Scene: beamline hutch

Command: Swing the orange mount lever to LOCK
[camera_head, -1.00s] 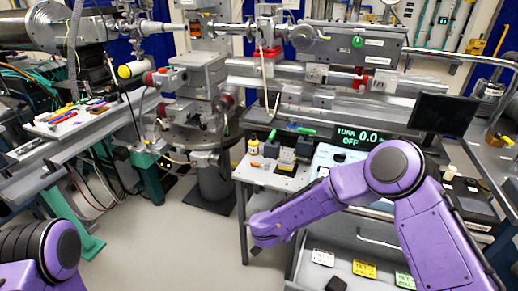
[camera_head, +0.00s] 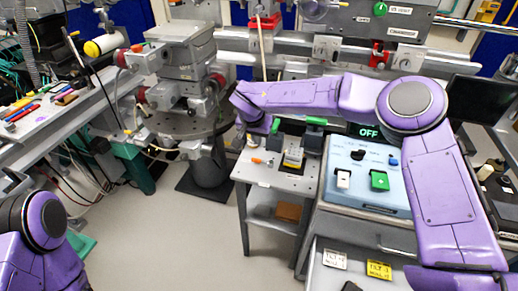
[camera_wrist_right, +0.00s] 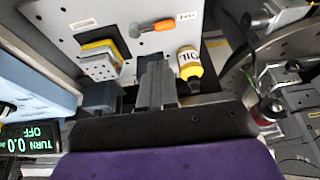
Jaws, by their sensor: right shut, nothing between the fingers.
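The orange lever (camera_wrist_right: 152,27), with a silver end, lies on a pale plate (camera_wrist_right: 115,12) and points to the right in the right wrist view. In the head view it is a small orange bit (camera_head: 258,161) on the small table. Printed labels sit on both sides of it; I cannot read them surely. My right gripper (camera_wrist_right: 157,80) is shut and empty, below the lever in the wrist view and apart from it. In the head view my forearm and wrist mostly hide this gripper. My left gripper is out of view; only part of that arm shows.
A blue control panel (camera_head: 368,182) with a display reading OFF (camera_head: 369,132) is right of the small table (camera_head: 270,180).

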